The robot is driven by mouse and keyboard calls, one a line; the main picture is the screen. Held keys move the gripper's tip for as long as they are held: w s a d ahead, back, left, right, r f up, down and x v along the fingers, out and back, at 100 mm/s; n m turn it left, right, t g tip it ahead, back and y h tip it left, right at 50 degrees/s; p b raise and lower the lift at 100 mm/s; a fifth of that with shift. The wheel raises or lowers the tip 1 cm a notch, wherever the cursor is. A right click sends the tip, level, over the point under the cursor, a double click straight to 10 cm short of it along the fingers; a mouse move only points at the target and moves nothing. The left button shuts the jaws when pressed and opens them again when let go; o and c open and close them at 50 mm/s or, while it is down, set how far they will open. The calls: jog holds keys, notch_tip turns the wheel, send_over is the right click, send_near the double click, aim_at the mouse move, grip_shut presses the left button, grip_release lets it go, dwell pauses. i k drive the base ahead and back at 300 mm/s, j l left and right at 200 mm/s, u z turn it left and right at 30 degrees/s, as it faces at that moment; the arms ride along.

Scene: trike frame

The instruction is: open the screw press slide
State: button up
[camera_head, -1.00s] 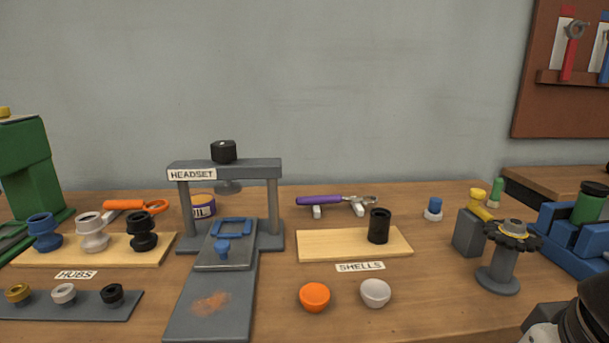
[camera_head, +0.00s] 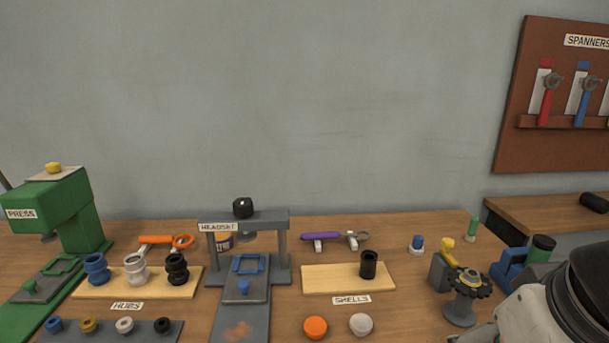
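A green press (camera_head: 68,212) labelled PRESS stands at the far left, with a yellow knob (camera_head: 53,168) on top. Its green base carries a grey slide plate (camera_head: 40,288) with a green frame and a small green knob (camera_head: 29,286). A grey press labelled HEADSET (camera_head: 285,243) stands left of centre with a black knob (camera_head: 243,208) on top. Its slide plate (camera_head: 260,289) has a blue frame (camera_head: 249,263) and a blue knob (camera_head: 244,287), and sits on a grey track. I cannot tell which is the screw press. My gripper is out of view.
My arm fills the bottom right corner, near a gear stand (camera_head: 459,309). The HUBS board (camera_head: 82,290) lies between the presses. The SHELLS board (camera_head: 322,279) and two cups, orange (camera_head: 315,327) and white (camera_head: 361,324), are right of the grey press.

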aim_at(246, 282)
jog(key=i+j+u, duration=0.15)
jog(key=u, duration=0.25)
jog(key=i+u, duration=0.35)
jog(key=i, duration=0.05)
